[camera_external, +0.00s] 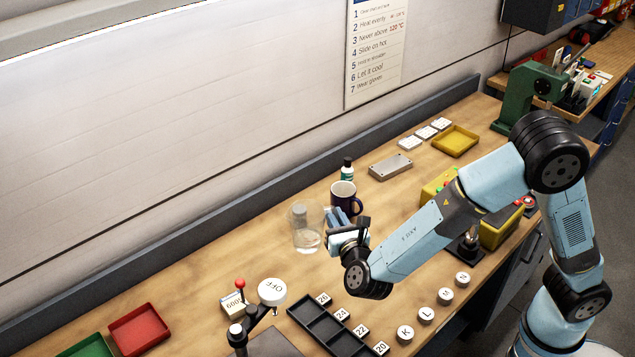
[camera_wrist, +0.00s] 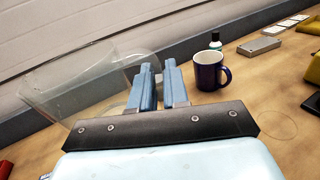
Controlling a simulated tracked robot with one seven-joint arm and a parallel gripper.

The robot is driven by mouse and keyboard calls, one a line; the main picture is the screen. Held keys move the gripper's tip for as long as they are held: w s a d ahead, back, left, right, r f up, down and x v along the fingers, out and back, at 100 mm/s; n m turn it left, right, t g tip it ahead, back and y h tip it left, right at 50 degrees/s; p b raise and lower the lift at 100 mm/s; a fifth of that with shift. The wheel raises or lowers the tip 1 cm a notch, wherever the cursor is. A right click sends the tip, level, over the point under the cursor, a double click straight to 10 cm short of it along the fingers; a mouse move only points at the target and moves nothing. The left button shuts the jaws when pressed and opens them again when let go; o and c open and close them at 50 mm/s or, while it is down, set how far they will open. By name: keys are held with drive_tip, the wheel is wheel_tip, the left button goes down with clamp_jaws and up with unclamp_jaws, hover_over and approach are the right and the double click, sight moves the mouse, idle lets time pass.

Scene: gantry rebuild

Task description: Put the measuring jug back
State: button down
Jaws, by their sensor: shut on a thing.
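The measuring jug (camera_external: 306,230) is clear and see-through, in the middle of the bench in the external view. In the wrist view the jug (camera_wrist: 82,82) fills the left side and looks tilted, with its clear handle curving to the fingers. My gripper (camera_external: 335,216) is at the jug's right side, shut on its handle. In the wrist view the blue fingers (camera_wrist: 158,72) are close together around the handle. I cannot tell whether the jug's base touches the bench.
A dark blue mug (camera_external: 345,197) stands just right of my gripper, with a small bottle (camera_external: 347,169) behind it. A thin round outline (camera_wrist: 268,124) marks bare bench in the wrist view. A black slotted tray (camera_external: 325,327) lies in front. Bench left of the jug is clear.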

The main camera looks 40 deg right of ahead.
drive_tip(key=w+a+f, duration=0.2)
drive_tip(key=w+f, duration=0.1)
drive_tip(key=w, duration=0.1)
drive_tip(key=w+a+f, duration=0.2)
drive_tip(key=w+f, duration=0.1)
drive_tip(key=w, duration=0.1)
drive_tip(key=w+a+f, duration=0.2)
drive_tip(key=w+f, duration=0.2)
drive_tip(key=shift+w, duration=0.15)
drive_tip(key=shift+f, duration=1.5)
drive_tip(key=c, duration=1.1)
unclamp_jaws()
drive_tip(key=shift+f, duration=0.1)
